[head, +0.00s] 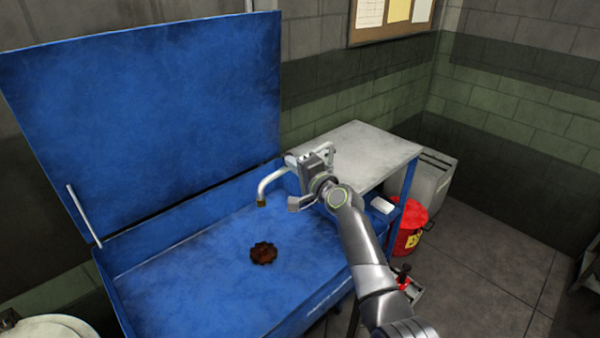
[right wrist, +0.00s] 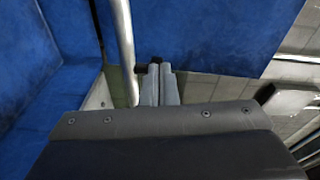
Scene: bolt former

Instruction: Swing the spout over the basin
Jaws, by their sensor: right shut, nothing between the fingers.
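The spout (head: 268,183) is a pale bent pipe with a dark brass-coloured tip. In the head view its tip hangs over the blue basin (head: 190,262), near the back right, and its other end is hidden behind my right gripper (head: 294,160). In the right wrist view the pipe (right wrist: 122,45) runs down just left of my shut, empty fingers (right wrist: 160,83). The fingers are close beside it; I cannot tell whether they touch. My left gripper is not in view.
A rusty brown gear (head: 263,253) lies on the basin floor. The raised blue lid (head: 140,110) stands behind. A grey-topped table (head: 370,150) is to the right, with a red can (head: 408,228) and a grey cabinet (head: 434,180) beyond it.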

